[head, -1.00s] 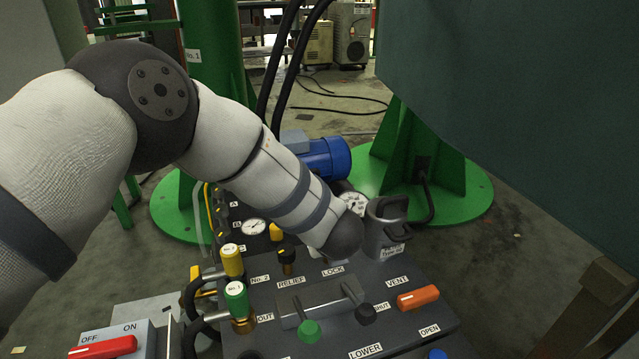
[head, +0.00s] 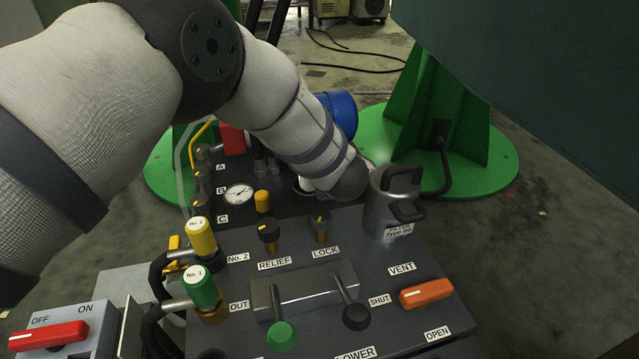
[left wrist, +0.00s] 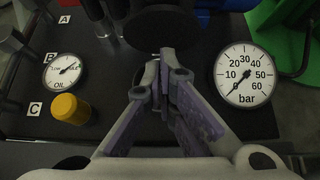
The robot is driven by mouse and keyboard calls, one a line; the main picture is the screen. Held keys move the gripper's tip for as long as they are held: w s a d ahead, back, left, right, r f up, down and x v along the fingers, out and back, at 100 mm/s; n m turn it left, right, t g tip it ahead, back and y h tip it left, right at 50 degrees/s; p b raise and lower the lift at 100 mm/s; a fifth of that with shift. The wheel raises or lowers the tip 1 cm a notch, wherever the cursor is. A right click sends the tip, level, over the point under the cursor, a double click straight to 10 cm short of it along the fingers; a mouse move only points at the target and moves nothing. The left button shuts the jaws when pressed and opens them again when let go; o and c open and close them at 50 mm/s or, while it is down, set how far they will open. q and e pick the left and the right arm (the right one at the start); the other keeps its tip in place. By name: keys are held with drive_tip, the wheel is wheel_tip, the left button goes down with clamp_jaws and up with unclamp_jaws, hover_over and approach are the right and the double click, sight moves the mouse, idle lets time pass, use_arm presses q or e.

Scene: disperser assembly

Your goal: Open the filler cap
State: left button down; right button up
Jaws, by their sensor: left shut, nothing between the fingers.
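In the left wrist view a dark round disc (left wrist: 163,24) at the top centre, between the two gauges, looks like the filler cap. No label on it shows, so I cannot be sure. My left gripper (left wrist: 160,72) is shut and empty, its fingertips just below the disc in that picture. I cannot tell whether they touch it. In the head view my left arm reaches over the panel from the left, and its wrist hides the gripper and most of the area around the disc. My right gripper is in neither current view.
A grey filter canister (head: 385,215) with black handles stands right of my left wrist. The control panel carries yellow (head: 201,238) and green (head: 202,287) valves, small levers and an orange vent handle (head: 427,293). A pressure gauge (left wrist: 246,75) and oil gauge (left wrist: 64,71) flank the gripper.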

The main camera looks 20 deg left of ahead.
use_arm(q)
drive_tip(key=shift+w+a+r+b, duration=0.2)
drive_tip(key=shift+w+a, duration=0.1)
drive_tip(key=shift+w, duration=0.2)
drive_tip(key=shift+w+a+r+b, duration=0.15)
drive_tip(key=shift+w+a, duration=0.15)
drive_tip(key=shift+w, duration=0.15)
use_arm(e)
drive_tip(key=shift+f, duration=0.35)
use_arm(q)
drive_tip(key=w+a+r+p, duration=0.1)
drive_tip(key=p, duration=0.1)
drive_tip(key=shift+w+a+r+p, duration=0.1)
drive_tip(key=shift+w+a+p, duration=0.05)
drive_tip(key=shift+w+p, duration=0.25)
use_arm(e)
drive_tip(key=shift+w+a+r, duration=0.25)
drive_tip(key=shift+w+r, duration=0.45)
drive_tip(key=shift+r, duration=0.2)
drive_tip(key=shift+s, duration=0.1)
